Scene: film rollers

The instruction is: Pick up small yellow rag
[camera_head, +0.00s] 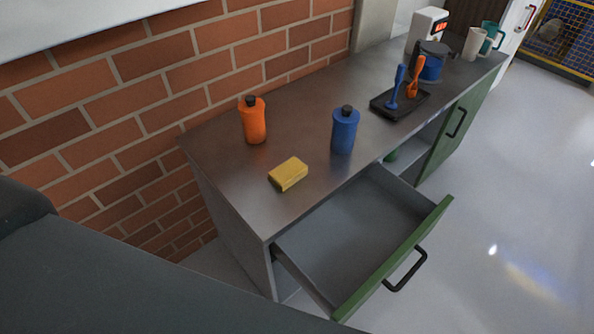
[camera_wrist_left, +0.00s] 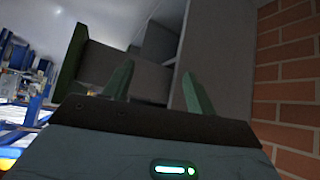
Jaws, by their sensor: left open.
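The small yellow rag (camera_head: 288,174) is a block-like yellow piece lying flat on the grey counter top (camera_head: 215,160), near its front left corner. My left gripper (camera_wrist_left: 157,69) shows in the left wrist view with its two greenish fingers apart and nothing between them. In the head view a dark part of my body fills the lower left, and no fingers show there. The rag is not seen in the left wrist view. My right gripper is in neither view.
An orange bottle (camera_head: 254,120) and a blue bottle (camera_head: 344,130) stand behind and right of the rag. A green-fronted drawer (camera_head: 395,262) is pulled open below. A black tray (camera_head: 399,103) with brushes lies farther along. A brick wall (camera_head: 110,95) backs the counter.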

